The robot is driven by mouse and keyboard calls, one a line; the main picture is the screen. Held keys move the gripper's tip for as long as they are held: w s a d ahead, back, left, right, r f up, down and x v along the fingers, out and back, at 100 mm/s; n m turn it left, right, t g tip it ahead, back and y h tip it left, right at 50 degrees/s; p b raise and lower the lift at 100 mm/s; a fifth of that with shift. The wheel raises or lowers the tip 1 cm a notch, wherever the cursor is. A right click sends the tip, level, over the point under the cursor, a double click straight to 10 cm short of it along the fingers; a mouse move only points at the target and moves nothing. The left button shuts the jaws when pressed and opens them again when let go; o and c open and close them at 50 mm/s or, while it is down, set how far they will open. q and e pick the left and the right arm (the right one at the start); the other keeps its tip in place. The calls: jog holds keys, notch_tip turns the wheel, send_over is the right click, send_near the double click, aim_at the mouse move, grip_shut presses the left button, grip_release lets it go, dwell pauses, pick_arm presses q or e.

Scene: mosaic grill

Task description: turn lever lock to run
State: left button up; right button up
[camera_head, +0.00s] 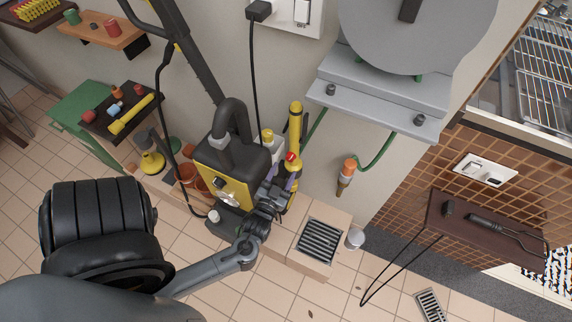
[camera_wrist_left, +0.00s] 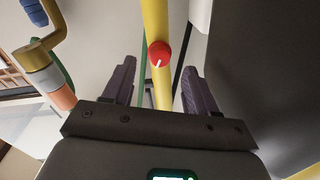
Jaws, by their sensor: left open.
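A red round knob (camera_head: 290,156) with a white mark sits on an upright yellow tube (camera_head: 295,125) beside a yellow and black machine. I take this knob to be the lever lock; no lettering on it can be read. My right gripper is not in view.
The yellow and black machine (camera_head: 228,180) with a thick black hose stands close to the left of my gripper. A floor grate (camera_head: 319,240) lies to the right.

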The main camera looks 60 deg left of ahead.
pick_arm(q)
jog(key=p+v, duration=0.1)
jog(key=v, duration=0.5)
jog(key=shift+s+d, duration=0.2)
jog(key=shift+s, duration=0.1)
